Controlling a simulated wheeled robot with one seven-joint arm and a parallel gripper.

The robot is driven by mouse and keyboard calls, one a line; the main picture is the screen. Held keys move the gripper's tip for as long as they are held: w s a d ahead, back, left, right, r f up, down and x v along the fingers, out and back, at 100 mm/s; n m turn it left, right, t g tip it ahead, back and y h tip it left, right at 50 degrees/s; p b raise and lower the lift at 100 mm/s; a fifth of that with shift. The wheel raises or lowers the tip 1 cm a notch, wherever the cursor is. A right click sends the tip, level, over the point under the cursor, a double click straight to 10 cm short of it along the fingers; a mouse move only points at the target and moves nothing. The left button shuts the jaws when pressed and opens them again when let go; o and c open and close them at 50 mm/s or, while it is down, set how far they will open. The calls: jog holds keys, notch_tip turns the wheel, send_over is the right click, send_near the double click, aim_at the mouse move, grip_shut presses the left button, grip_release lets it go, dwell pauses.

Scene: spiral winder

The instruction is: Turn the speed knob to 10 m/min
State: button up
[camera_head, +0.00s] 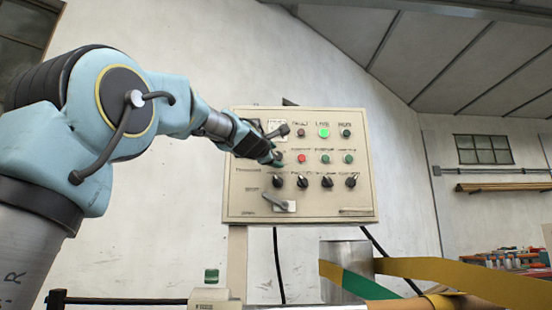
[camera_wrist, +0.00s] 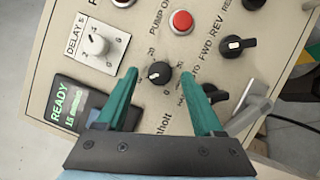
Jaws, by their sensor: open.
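The control panel (camera_head: 236,203) is a beige box in the head view. In the wrist view a small black knob (camera_wrist: 159,73) with a white pointer mark sits in a ring of numbers, with 20 and 30 readable. Its name label is not readable. My gripper (camera_wrist: 158,78) is open, its two teal fingers on either side of this knob with visible gaps. I cannot tell whether the tips reach its depth. A dark display (camera_wrist: 68,109) shows READY and what looks like 15 in green. In the head view my gripper (camera_head: 275,158) is at the panel's left part.
A grey lever handle (camera_wrist: 250,115) stands out near the right finger. A green light (camera_head: 323,133) glows on the panel.

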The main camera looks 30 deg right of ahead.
jog(key=b+v, duration=0.3)
jog(key=v, duration=0.6)
jog(key=shift+s+a+b, duration=0.25)
jog(key=shift+b, duration=0.05)
jog(key=shift+f, duration=0.1)
